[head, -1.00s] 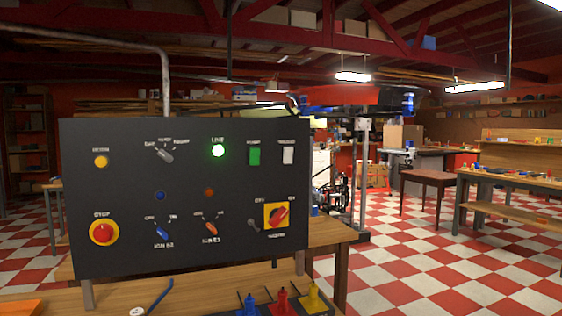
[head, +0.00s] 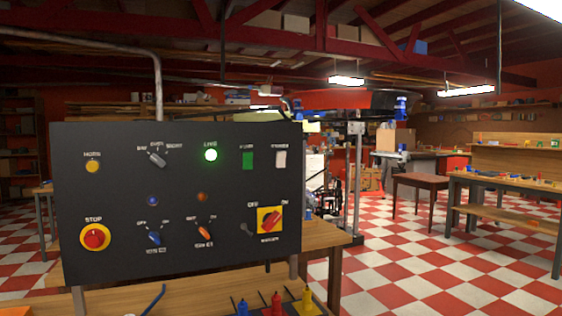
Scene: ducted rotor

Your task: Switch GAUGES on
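A black control panel (head: 120,272) stands upright on a wooden table in the head view. I cannot read the word GAUGES on it. A green lamp (head: 211,155) marked LIVE is lit. A grey selector knob (head: 156,159) sits at the upper middle. Below are a blue knob (head: 154,238), an orange knob (head: 205,233) and a red rotary switch on a yellow plate (head: 268,221). My gripper is not in view.
A red STOP button (head: 95,237) and a yellow HORN button (head: 92,166) are on the panel's left. Blue, red (head: 276,304) and yellow objects stand at the bottom edge. Checkered floor (head: 405,260) is open to the right, before a workbench (head: 500,185).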

